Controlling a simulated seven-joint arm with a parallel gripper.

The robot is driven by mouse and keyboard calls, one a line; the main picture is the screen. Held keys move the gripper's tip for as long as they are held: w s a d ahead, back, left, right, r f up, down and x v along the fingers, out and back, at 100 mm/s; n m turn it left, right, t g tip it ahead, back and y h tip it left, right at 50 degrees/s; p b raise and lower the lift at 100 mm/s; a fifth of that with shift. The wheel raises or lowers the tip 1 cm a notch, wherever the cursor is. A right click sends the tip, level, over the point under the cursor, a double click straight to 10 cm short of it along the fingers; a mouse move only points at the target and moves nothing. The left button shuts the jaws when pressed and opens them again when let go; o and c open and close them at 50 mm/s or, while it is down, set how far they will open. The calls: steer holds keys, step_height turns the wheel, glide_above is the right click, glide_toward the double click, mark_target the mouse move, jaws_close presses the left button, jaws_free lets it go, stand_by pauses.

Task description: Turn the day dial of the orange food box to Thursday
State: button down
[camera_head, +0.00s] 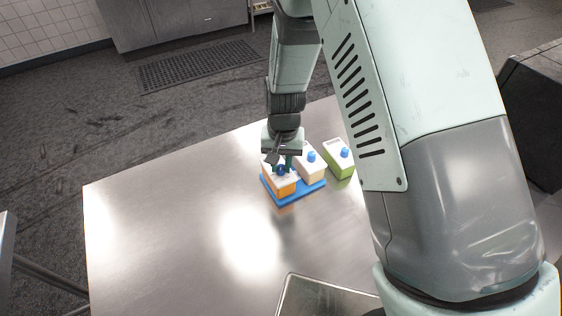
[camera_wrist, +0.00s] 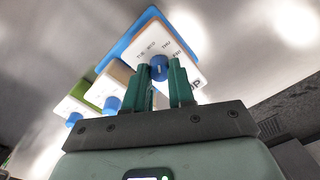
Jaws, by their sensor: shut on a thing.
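The orange food box (camera_head: 283,190) stands on a blue tray (camera_head: 309,190) on the steel table, under my gripper. Its white lid (camera_wrist: 178,45) carries a round blue day dial (camera_wrist: 159,68) and printed day letters, some of them legible, such as "THU". My gripper (camera_wrist: 162,75) is shut on the blue dial, with a green finger on each side of it. In the head view my gripper (camera_head: 281,166) reaches down onto the box lid. The dial's exact pointing is hard to tell, because the fingers cover part of the lid.
A green box (camera_head: 344,168) with a blue dial stands off the tray to the right. The steel table (camera_head: 160,220) is clear at left; a metal tray (camera_head: 320,296) lies at the front.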

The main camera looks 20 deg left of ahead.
mark_target(283, 167)
steer(key=shift+m, duration=2.2)
steer(key=c, duration=0.9)
jaws_free()
steer(key=shift+c, duration=0.2)
step_height(283, 167, up, 11)
steer(key=shift+d, duration=0.2)
